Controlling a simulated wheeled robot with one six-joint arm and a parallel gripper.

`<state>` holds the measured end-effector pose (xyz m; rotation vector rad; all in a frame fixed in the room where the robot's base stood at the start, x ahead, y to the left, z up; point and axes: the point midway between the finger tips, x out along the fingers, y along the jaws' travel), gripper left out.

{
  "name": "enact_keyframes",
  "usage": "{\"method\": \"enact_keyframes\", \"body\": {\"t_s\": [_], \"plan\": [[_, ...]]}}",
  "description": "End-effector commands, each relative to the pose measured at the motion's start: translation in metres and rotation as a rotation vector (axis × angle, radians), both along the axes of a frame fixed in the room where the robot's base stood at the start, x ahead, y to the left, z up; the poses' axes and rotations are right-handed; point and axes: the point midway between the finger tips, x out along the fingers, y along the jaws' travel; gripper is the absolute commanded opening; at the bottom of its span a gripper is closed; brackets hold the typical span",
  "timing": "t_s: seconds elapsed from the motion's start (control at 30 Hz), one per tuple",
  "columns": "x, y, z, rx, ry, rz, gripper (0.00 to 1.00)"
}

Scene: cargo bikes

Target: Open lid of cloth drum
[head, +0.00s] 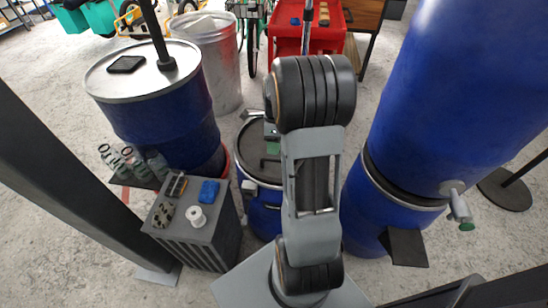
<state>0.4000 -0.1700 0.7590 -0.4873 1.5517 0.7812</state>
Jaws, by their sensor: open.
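A small blue drum (265,222) stands on the floor in the middle of the head view, and I take it as the cloth drum. Its round dark lid (254,158) lies flat on top and looks closed. A green piece (272,148), perhaps a handle, shows on the lid beside my arm. A pale block (248,187) sits at the lid's left front rim. My raised arm covers the right part of the drum. My gripper cannot be made out behind the arm. A small grey piece shows by the lid's far rim; I cannot tell what it belongs to.
A large blue drum (165,128) stands left. A grey cabinet (205,240) with a blue block (209,191) and a white spool (196,217) stands front left. Stacked blue barrels (450,100) with a tap (458,205) crowd the right. A metal bin (219,70) and red cart (325,40) stand behind.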

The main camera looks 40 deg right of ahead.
Motion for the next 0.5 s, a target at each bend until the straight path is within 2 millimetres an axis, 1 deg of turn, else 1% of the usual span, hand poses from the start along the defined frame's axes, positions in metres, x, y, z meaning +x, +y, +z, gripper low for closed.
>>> {"method": "enact_keyframes", "body": {"t_s": [0.03,0.2,0.33,0.5], "plan": [[-0.001,0.001,-0.011,0.001,0.002,0.001,0.40],[-0.004,0.004,-0.032,0.001,0.001,0.001,0.40],[-0.006,0.006,-0.043,0.002,0.001,0.001,0.40],[-0.007,0.007,-0.048,0.000,-0.002,0.001,0.40]]}}
